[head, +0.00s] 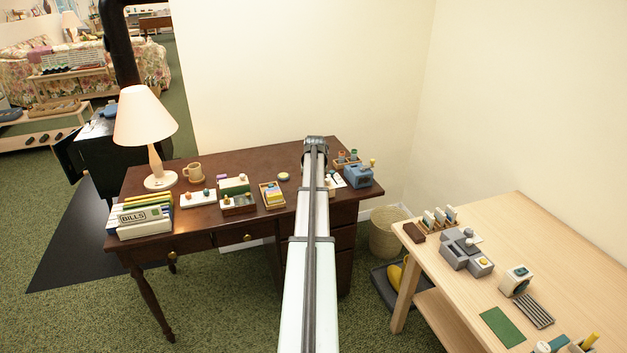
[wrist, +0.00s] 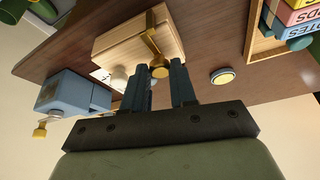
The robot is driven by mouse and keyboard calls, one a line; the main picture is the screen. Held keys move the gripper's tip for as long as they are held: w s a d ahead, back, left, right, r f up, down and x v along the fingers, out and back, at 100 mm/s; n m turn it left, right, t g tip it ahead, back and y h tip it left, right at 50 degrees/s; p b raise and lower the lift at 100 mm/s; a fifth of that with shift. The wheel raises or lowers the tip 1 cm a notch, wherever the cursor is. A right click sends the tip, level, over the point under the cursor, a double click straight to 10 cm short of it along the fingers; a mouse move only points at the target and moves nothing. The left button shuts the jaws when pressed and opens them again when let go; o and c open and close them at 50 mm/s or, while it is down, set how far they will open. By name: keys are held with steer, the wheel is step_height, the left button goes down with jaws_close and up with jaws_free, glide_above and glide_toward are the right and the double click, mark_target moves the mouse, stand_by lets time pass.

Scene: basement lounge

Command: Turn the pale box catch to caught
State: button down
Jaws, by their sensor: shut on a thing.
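The pale box (wrist: 120,42) is light wood and lies on the dark desk in the wrist view. Its catch (wrist: 152,42) is a brass bar across the box face, with a round brass knob at its near end. My gripper (wrist: 160,72) has its two dark fingers on either side of that knob, shut on it. The fingers hide part of the knob's sides. In the head view my arm reaches over the desk and hides my fingers and most of the box. I cannot tell whether the catch is caught.
A blue device (wrist: 68,92) with a brass knob stands close by at left in the wrist view. A round yellow-rimmed disc (wrist: 222,76) and a wooden tray (wrist: 262,43) of small boxes lie at right. The desk (head: 225,220) also holds a lamp (head: 145,120). A pale table (head: 530,235) stands right.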

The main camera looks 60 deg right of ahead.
steer(key=c, duration=0.9)
jaws_free()
steer(key=v, duration=1.4)
steer(key=shift+w+d, duration=0.1)
